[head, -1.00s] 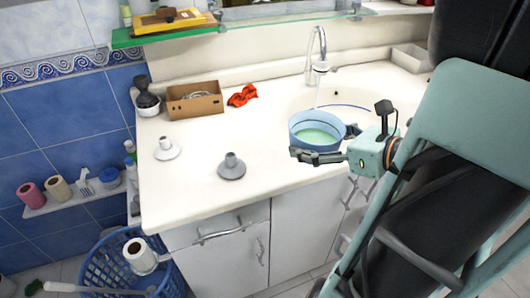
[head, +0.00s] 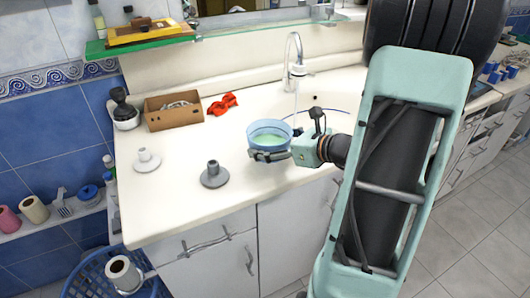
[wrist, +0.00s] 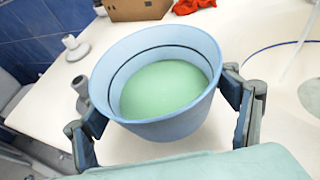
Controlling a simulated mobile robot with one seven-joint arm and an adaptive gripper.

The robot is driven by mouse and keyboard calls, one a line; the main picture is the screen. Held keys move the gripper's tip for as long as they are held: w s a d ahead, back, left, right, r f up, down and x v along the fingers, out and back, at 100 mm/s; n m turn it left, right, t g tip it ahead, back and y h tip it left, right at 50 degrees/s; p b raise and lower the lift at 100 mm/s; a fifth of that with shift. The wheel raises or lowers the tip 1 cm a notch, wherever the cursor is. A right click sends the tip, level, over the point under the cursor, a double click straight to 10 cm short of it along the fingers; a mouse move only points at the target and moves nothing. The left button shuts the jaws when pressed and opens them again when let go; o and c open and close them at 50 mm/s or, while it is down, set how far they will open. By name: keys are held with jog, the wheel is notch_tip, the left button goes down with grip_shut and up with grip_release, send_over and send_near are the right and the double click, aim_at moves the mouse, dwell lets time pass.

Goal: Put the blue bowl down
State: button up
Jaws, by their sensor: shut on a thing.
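The blue bowl (head: 270,128) with a pale green inside is over the white countertop, left of the sink, in the head view. It also fills the middle of the wrist view (wrist: 150,127), roughly upright. My gripper (head: 272,154) is shut on the bowl, with one finger on each side of it in the wrist view (wrist: 165,115). I cannot tell whether the bowl's bottom touches the countertop (head: 190,210); its underside is hidden.
A grey stand (head: 214,177) and a white one (head: 147,162) are left of the bowl. A cardboard box (head: 172,110) and red cloth (head: 222,104) lie behind. The faucet (head: 293,65) and sink are behind right. The counter front is clear.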

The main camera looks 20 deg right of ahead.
jog(key=shift+w+f, duration=0.55)
jog(key=shift+f, duration=0.1)
jog(key=shift+w+f+b, duration=0.1)
jog(key=shift+f+b, duration=0.25)
jog(key=shift+f, duration=1.25)
jog(key=shift+f, duration=0.1)
jog(key=shift+f, duration=0.15)
jog(key=o, duration=1.3)
jog(key=shift+c, duration=0.2)
